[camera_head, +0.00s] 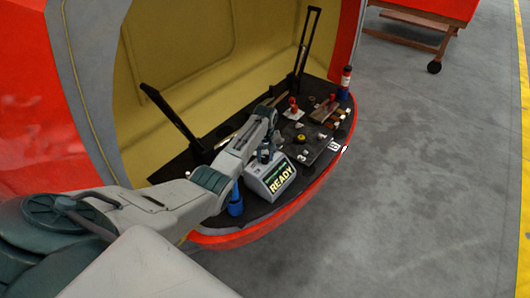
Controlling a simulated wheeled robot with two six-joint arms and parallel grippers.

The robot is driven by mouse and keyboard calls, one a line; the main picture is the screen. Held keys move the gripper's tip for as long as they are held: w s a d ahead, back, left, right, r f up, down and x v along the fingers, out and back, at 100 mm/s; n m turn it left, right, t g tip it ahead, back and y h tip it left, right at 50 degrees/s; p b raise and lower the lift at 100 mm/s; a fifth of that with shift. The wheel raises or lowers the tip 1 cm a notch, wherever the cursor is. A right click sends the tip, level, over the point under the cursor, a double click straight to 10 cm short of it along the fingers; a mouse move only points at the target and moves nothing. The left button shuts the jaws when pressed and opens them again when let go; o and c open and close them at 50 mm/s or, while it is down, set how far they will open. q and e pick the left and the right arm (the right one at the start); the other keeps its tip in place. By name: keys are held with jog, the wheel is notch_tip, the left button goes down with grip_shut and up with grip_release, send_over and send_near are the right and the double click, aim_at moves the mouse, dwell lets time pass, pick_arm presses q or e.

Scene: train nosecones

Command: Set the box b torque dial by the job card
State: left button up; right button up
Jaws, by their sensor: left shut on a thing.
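A grey box (262,190) with a dark screen reading "READY" stands near the front edge of a black work surface. My left arm comes in from the left, and its gripper (266,155) is down at the back top of this box. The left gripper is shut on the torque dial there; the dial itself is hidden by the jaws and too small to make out. I cannot read a dial setting or a box letter. No job card is legible. My right gripper is not in view.
The black surface (240,212) lies inside an open orange nosecone. A blue cylinder (235,205) stands left of the box.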

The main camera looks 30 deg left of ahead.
pick_arm(q)
jog(key=n+p, duration=0.1)
jog(key=n, duration=0.1)
jog(key=n+p, duration=0.1)
jog(key=shift+r+n, duration=0.2)
jog(key=shift+n, duration=0.2)
jog(key=n+p, duration=0.1)
jog(key=n, duration=0.1)
jog(key=shift+n, duration=0.3)
jog(key=n+p, duration=0.1)
jog(key=n, duration=0.2)
jog(key=shift+n, duration=0.3)
jog(key=shift+f+n+p, duration=0.15)
jog(key=shift+n+p, duration=0.55)
jog(key=shift+n, duration=1.1)
jog(key=o, duration=1)
jog(key=shift+c, duration=0.2)
